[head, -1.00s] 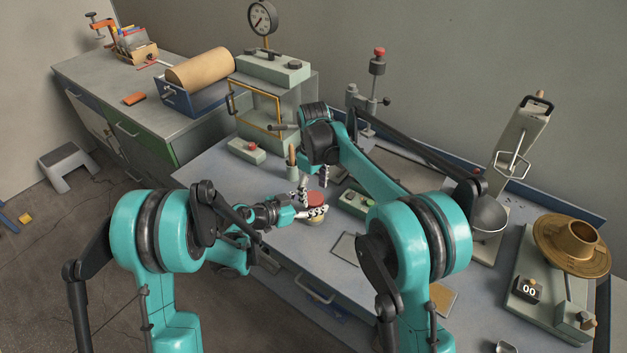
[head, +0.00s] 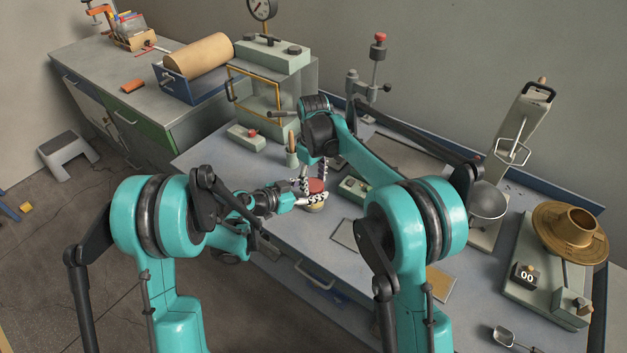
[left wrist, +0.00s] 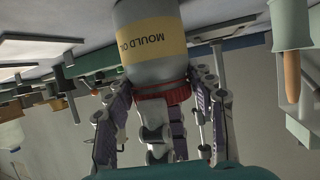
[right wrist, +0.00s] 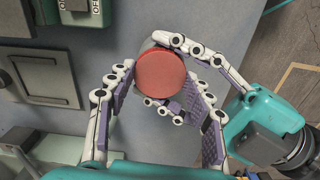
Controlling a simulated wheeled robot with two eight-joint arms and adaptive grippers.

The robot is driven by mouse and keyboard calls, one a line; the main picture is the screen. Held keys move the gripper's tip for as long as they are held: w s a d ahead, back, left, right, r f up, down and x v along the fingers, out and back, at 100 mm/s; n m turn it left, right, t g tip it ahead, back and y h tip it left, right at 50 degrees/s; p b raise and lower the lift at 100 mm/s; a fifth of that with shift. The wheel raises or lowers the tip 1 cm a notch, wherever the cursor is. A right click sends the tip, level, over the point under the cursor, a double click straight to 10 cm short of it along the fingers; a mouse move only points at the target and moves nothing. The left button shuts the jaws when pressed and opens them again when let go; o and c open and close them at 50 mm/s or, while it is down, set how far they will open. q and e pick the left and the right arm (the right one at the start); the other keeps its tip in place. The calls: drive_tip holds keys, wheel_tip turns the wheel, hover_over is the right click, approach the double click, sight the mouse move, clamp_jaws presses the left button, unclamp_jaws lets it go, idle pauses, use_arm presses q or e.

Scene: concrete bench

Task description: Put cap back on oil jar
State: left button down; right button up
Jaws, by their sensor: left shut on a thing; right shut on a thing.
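The oil jar (head: 314,207) stands on the bench; its cream label, reading "MOULD O…", shows in the left wrist view (left wrist: 156,42). The round red cap (head: 316,186) sits at the jar's mouth; I cannot tell whether it is tightened. It shows as a red ring in the left wrist view (left wrist: 182,93) and from above in the right wrist view (right wrist: 161,75). My left gripper (head: 309,202) is shut on the jar from the side, below the cap. My right gripper (right wrist: 157,82) comes from above, shut with its fingers around the cap.
A small green switch box (head: 353,188) stands just right of the jar. A flat square plate (head: 346,235) lies nearer the front. The bench front edge is close.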

drive_tip(key=m, duration=0.5)
drive_tip(key=o, duration=1.3)
drive_tip(key=shift+r, duration=2.25)
drive_tip(key=shift+c, duration=0.4)
